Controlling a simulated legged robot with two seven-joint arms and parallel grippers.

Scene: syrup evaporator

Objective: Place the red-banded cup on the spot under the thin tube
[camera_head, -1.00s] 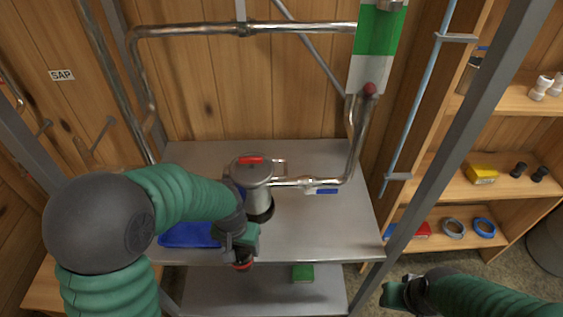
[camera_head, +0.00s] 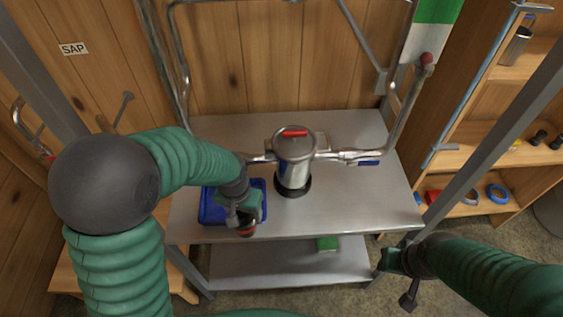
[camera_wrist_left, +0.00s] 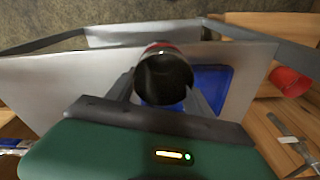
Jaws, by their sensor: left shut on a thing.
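My left gripper (camera_head: 243,218) is shut on the red-banded cup (camera_head: 246,230), low in the head view near the table's front edge. In the left wrist view the cup (camera_wrist_left: 164,76) sits between the fingers, with its dark opening and red rim showing. The gripper and cup overlap the right front of a blue tray (camera_head: 207,212); I cannot tell their height above it. The spot under a tube is not clearly visible. My right gripper (camera_head: 393,262) is at the lower right, its fingers unclear.
A metal canister (camera_head: 294,165) with a red handle stands on the grey table (camera_head: 345,205), joined to metal pipes. A blue-handled valve (camera_head: 368,163) is right of it. A green block (camera_head: 327,243) lies on the lower shelf. The table's right part is clear.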

